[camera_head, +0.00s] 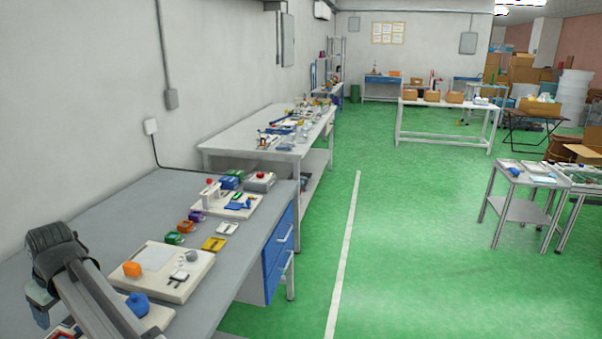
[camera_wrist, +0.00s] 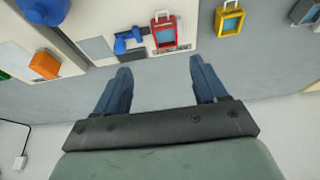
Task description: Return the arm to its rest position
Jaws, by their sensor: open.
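My gripper (camera_wrist: 160,68) shows in the wrist view with its two blue fingers spread apart and nothing between them. The grey workbench (camera_wrist: 155,95) lies behind the fingers. In the head view my arm reaches in at the bottom left, over the near end of the bench (camera_head: 105,222). Part of my gripper (camera_head: 40,313) shows there at the left, with its fingertips not clear. Past the fingertips in the wrist view are a red framed piece (camera_wrist: 165,32) and a blue piece (camera_wrist: 128,42) on a pale board.
A pale board (camera_head: 165,290) carries an orange block (camera_head: 132,269). A blue knob (camera_head: 138,303) sits close beside my arm. A yellow piece (camera_head: 213,243) and several coloured clips lie farther along. A fixture (camera_head: 210,193) stands behind them. The wall is left; open green floor is right.

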